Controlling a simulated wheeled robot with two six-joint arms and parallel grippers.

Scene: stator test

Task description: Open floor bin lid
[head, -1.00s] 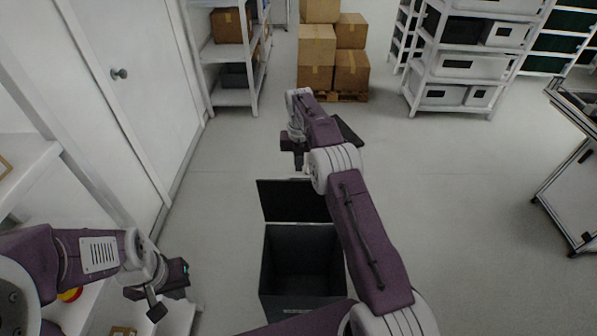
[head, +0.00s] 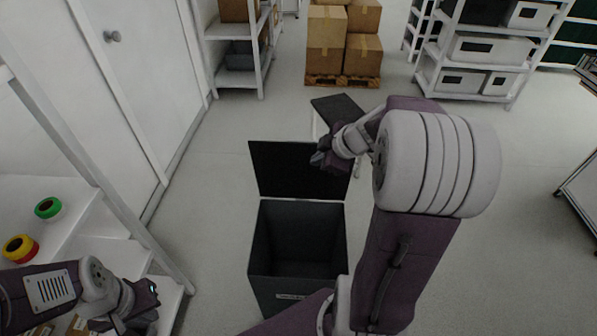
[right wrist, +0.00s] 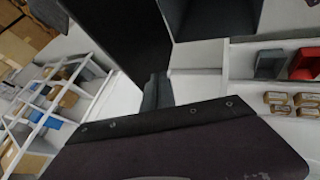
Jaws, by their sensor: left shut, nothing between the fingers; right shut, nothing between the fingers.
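The dark grey floor bin (head: 258,245) stands open on the floor in the head view, its inside empty as far as I see. Its black lid (head: 282,170) stands up at the far rim, hinged along the back edge. My right gripper (head: 322,160) is shut and empty at the right part of the lid, overlapping it in the picture; I cannot tell whether they touch. In the right wrist view, the shut fingers (right wrist: 156,92) are beside a dark panel (right wrist: 110,35), likely the lid. My left gripper (head: 150,302) is shut and empty at the lower left, away from the bin.
A white shelf (head: 95,225) with a green spool (head: 48,207) and a yellow-red spool (head: 20,248) stands at left, near my left arm. A dark-topped stand (head: 338,108) is behind the lid. Cardboard boxes (head: 328,45) stand farther back.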

